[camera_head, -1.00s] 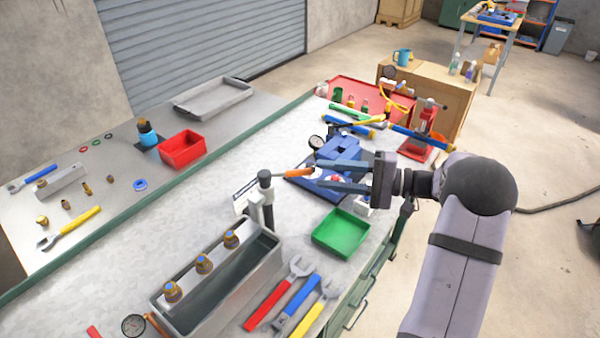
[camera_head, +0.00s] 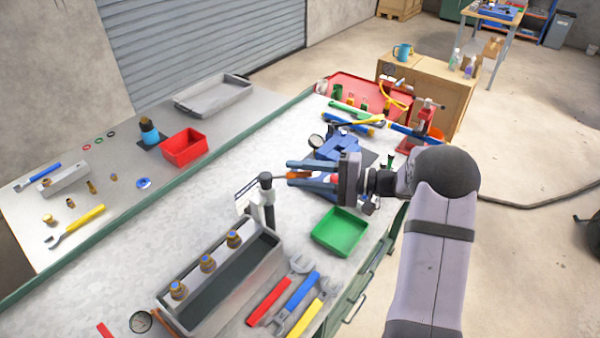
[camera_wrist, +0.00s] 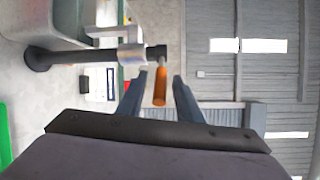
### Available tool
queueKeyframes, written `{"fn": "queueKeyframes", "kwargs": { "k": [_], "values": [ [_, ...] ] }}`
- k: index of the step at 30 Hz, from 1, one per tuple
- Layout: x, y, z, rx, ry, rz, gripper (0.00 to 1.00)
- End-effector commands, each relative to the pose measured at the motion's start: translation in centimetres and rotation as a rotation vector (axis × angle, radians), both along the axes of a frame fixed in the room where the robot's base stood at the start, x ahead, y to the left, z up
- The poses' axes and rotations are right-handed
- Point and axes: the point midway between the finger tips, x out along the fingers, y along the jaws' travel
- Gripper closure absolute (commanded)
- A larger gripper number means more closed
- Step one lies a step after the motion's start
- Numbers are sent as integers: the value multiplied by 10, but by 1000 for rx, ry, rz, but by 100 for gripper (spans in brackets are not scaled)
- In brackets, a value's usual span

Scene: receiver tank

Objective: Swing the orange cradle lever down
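The orange cradle lever (camera_head: 298,174) sticks out sideways from the top of a dark upright post (camera_head: 267,204) on the bench. In the wrist view the orange handle (camera_wrist: 160,86) lies between the two fingers, near their tips. My gripper (camera_head: 288,172) is open around the handle, with a finger on each side. In the wrist view my gripper (camera_wrist: 154,88) shows a visible gap on both sides of the handle. The post (camera_wrist: 95,57) carries a light-coloured cradle (camera_wrist: 131,55) near its top.
A grey tank with brass fittings (camera_head: 190,312) stands in front of the post. A green tray (camera_head: 341,233) lies below my gripper. A blue vise-like fixture (camera_head: 338,146) is behind my gripper. Several wrenches (camera_head: 297,305) lie at the bench's front.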

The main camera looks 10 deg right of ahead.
Motion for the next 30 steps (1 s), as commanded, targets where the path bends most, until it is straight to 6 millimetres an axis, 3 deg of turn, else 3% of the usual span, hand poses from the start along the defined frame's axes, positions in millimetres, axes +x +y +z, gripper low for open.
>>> {"fn": "queueKeyframes", "kwargs": {
  "k": [1,5,14,30],
  "values": [
    [0,0,0,0,0,0,70],
    [0,0,0,0,0,0,100],
    [2,0,-2,1,-3,17,100],
    [22,2,-1,5,-6,232,100]
  ]
}}
